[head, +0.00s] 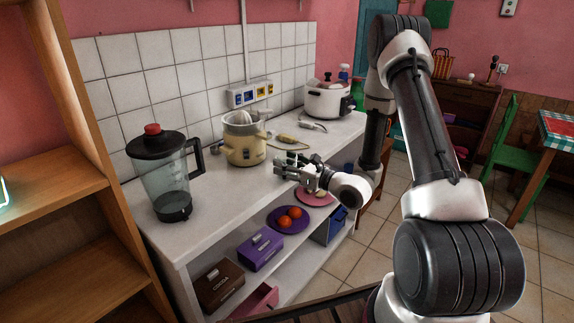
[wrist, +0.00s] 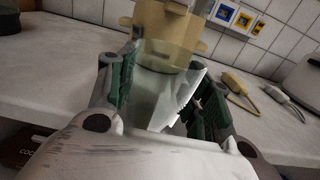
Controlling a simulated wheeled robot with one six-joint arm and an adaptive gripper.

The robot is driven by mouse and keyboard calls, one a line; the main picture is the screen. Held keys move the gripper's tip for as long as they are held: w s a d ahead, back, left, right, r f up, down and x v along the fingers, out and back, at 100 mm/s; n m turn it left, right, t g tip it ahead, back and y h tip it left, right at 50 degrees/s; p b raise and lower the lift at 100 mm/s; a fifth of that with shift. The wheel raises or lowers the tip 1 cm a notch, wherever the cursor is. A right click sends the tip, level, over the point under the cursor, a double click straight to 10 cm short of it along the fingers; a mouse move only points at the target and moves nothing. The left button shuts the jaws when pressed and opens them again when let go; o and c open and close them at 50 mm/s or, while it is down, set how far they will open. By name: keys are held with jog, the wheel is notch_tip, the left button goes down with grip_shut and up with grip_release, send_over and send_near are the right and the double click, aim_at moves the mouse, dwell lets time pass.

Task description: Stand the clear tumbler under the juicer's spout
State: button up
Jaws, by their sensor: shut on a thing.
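The cream juicer (head: 243,140) stands on the white counter against the tiled wall. It also shows at the top of the wrist view (wrist: 168,40), straight ahead of the fingers. My gripper (head: 288,165) is just to the right of and in front of the juicer, low over the counter. In the wrist view my gripper (wrist: 163,92) is shut on the clear tumbler (wrist: 156,88), whose see-through wall shows faintly between the green pads. The tumbler is hard to make out in the head view. The spout cannot be made out clearly.
A lidded jug (head: 168,175) stands on the counter at left, and a white pot (head: 327,100) at the far end. Small utensils (head: 290,140) lie behind my gripper. The shelf below holds boxes (head: 260,250) and a purple plate (head: 276,224) with oranges. The counter's front edge is close.

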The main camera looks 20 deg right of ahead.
jog(key=shift+f, duration=0.15)
jog(key=o, duration=1.1)
